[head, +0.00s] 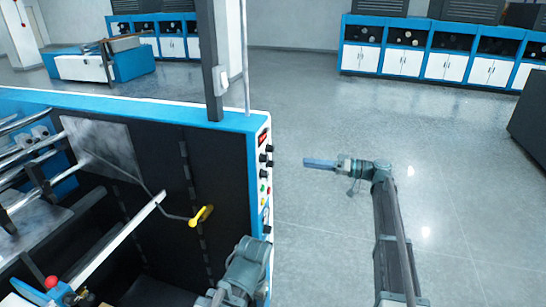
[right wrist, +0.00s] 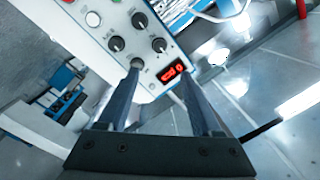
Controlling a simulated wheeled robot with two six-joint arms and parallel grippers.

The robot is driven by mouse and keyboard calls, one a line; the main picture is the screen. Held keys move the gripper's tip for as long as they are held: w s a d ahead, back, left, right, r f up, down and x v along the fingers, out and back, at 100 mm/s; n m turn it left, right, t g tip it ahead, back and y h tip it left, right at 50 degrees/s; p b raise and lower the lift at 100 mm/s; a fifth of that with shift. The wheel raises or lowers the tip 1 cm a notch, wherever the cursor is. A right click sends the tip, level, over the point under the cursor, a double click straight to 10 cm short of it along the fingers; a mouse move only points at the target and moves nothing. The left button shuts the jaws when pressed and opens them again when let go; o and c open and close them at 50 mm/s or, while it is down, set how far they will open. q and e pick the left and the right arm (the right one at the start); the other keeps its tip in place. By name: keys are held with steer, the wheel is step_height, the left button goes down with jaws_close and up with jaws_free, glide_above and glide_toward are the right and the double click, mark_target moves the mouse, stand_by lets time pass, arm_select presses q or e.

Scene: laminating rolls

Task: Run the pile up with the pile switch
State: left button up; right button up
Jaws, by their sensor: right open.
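The control panel (head: 265,165) is on the right end of the blue and black machine. It carries several black knobs, coloured buttons and a red display. The right wrist view shows the panel (right wrist: 100,35) close up, with a knob (right wrist: 159,45), another knob (right wrist: 137,63) by the left fingertip and the red display (right wrist: 172,72) by the right one. Labels are too small to read, so I cannot tell which control is the pile switch. My right gripper (head: 320,163) is open and empty, right of the panel and apart from it. My left gripper's fingers are not visible.
The machine's dark side wall holds a yellow handle (head: 201,216) and a long pale bar (head: 110,243). A dark post (head: 211,60) rises from its blue top edge. Blue and white cabinets (head: 440,65) stand at the back. The grey floor (head: 310,105) is clear.

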mark_target(264, 159)
steer(key=x, duration=1.3)
steer(key=shift+w+a, duration=0.15)
steer(key=shift+f, duration=0.1)
jaws_close()
